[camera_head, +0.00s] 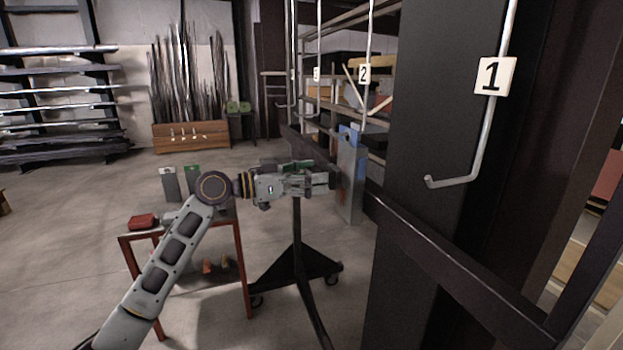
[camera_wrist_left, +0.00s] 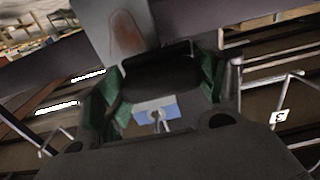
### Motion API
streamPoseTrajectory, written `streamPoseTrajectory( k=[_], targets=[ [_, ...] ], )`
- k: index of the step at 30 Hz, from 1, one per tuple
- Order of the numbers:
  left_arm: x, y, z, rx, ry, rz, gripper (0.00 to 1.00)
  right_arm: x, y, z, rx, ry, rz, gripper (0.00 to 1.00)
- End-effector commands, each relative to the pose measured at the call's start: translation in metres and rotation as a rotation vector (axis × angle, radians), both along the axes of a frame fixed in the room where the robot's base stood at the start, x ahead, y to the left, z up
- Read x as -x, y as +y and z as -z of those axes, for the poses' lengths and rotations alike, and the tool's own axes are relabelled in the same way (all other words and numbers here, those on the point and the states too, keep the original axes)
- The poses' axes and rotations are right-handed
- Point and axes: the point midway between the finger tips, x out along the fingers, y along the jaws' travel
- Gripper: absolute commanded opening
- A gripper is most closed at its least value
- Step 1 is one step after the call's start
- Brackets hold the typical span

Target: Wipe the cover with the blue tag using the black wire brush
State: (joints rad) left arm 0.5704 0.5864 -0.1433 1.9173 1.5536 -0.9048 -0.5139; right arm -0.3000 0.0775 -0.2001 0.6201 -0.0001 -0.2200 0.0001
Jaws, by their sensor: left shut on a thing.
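The cover with the blue tag (camera_head: 350,190) is a grey panel that hangs upright from a hook on the rack, its blue tag at the top. In the left wrist view the cover (camera_wrist_left: 125,32) shows a rusty brown stain, and its blue tag (camera_wrist_left: 143,113) shows past the brush. My left gripper (camera_head: 318,178) is shut on the black wire brush (camera_wrist_left: 160,76), held between its green-lined fingers. The brush is at the cover's face; whether it touches is unclear. My right gripper is out of view.
A dark rack beam (camera_head: 450,255) and a post with hook 1 (camera_head: 455,182) fill the right. Floor at left is open.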

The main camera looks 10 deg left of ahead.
Motion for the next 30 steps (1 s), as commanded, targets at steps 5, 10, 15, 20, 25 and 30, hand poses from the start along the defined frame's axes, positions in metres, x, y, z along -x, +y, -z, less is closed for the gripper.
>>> streamPoseTrajectory(
  k=[5, 10, 15, 20, 25, 30],
  targets=[
    [0.002, -0.001, 0.000, 0.000, 0.000, 0.001, 0.52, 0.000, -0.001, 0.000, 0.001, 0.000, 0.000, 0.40],
    [0.008, -0.005, 0.001, 0.000, 0.000, 0.001, 0.52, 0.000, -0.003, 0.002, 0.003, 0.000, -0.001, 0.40],
    [0.016, -0.010, 0.001, 0.000, 0.000, 0.002, 0.52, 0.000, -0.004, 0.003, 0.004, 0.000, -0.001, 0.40],
    [0.023, -0.014, 0.000, -0.002, -0.001, 0.001, 0.52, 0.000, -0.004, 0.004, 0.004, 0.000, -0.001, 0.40],
    [0.030, -0.019, 0.001, -0.001, 0.001, 0.001, 0.52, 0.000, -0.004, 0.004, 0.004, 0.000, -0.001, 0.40],
    [0.032, -0.020, 0.000, 0.000, 0.000, 0.000, 0.52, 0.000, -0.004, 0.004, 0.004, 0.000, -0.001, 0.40]
  ],
)
